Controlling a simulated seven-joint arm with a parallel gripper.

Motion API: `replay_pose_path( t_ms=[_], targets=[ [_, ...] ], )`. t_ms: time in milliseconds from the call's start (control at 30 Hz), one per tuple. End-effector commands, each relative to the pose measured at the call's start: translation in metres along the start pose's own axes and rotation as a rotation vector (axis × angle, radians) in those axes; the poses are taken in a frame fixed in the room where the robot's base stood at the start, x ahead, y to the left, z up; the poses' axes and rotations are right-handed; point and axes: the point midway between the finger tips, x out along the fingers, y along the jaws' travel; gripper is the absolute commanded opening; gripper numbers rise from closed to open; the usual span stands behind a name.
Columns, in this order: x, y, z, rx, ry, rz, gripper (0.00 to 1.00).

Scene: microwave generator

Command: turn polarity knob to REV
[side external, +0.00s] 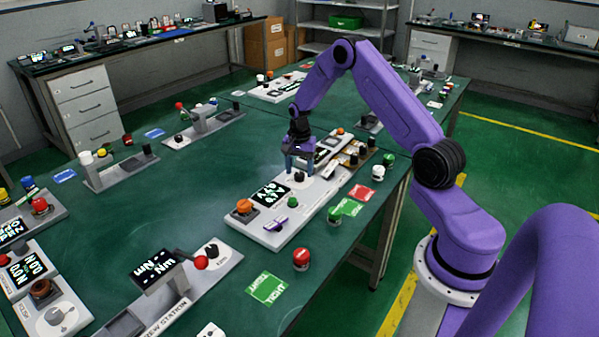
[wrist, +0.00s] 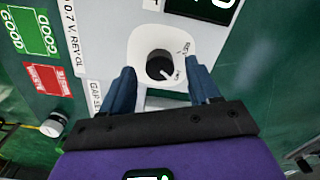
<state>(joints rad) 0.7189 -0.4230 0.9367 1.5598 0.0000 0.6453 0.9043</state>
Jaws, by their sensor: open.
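The polarity knob (wrist: 159,66) is a round black knob on a white dial plate in the wrist view. A small white mark at its lower right lies near a label there; another label, seemingly REV, is at the upper right. My gripper (wrist: 161,68) is open, with one blue finger on each side of the knob's near part. I cannot tell whether the fingers touch it. In the side external view my gripper (side external: 300,168) points down over the white panel (side external: 262,233), and the knob (side external: 299,177) shows small and dark beneath it.
A black display (side external: 270,194) sits beside the knob on the panel. An orange knob (side external: 244,206) and a purple part (side external: 281,223) are nearer the panel's front. Green cards (side external: 266,288), a red card (side external: 362,193) and a red button (side external: 301,258) lie on the green table.

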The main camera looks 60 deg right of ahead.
Motion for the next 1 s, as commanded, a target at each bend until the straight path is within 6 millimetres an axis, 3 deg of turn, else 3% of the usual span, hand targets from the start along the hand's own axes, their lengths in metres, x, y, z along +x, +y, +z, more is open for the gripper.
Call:
replay_pose_path(
  t_ms=[167,467,500,667,1000],
  targets=[
    [0.014,0.000,0.000,0.001,0.000,0.000,0.61],
    [0.016,0.000,0.000,0.001,0.001,-0.001,0.61],
    [0.016,0.000,0.000,0.001,0.001,-0.001,0.58],
    [0.016,0.000,0.000,0.001,0.000,-0.001,0.06],
    [0.015,0.000,0.000,-0.032,0.000,0.000,0.05]
  ],
)
